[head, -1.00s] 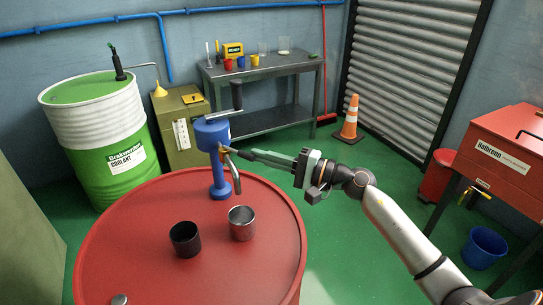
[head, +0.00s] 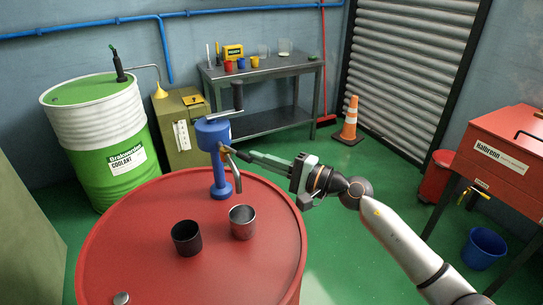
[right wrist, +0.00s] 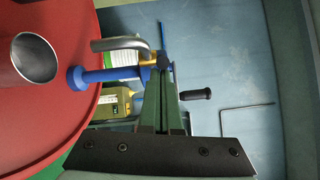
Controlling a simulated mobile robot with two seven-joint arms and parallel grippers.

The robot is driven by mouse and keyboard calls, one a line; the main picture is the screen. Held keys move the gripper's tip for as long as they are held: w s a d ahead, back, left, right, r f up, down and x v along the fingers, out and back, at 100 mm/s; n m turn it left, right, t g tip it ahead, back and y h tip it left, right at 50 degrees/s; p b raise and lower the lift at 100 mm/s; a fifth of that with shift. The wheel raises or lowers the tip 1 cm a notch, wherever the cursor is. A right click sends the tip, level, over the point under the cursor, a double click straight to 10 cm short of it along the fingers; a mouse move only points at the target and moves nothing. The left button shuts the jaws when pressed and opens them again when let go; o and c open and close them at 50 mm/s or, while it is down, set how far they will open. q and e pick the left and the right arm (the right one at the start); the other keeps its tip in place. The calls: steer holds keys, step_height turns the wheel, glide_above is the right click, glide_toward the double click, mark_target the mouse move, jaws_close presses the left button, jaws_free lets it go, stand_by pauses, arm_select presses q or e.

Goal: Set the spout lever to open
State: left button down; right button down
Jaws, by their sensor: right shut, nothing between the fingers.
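A blue hand pump (head: 219,160) stands on top of the red drum (head: 130,235). A curved metal spout (head: 234,172) hangs from its right side; it also shows in the right wrist view (right wrist: 118,43). A small lever (head: 223,148) sits at the spout's root, small and partly covered, so its setting is hard to tell. My right gripper (head: 242,155) reaches in from the right, its fingers shut and empty, with tips close beside the spout's root. In the right wrist view, the fingers (right wrist: 163,75) end near a brass fitting (right wrist: 148,61). I cannot tell whether they touch. My left gripper is not in view.
A black cup (head: 186,238) and a steel cup (head: 242,222) stand on the drum in front of the pump. The pump's black crank handle (head: 237,95) stands up above. A workbench (head: 270,68) and a green drum (head: 105,140) are behind.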

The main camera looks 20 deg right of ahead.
steer(key=shift+s+a, duration=0.45)
steer(key=shift+a, duration=0.15)
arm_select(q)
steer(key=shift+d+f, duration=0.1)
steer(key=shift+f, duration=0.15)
arm_select(e)
steer(key=shift+s+a, duration=0.35)
steer(key=shift+a, duration=0.4)
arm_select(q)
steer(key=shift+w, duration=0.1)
arm_select(e)
steer(key=shift+s+a, duration=0.1)
steer(key=shift+a, duration=0.15)
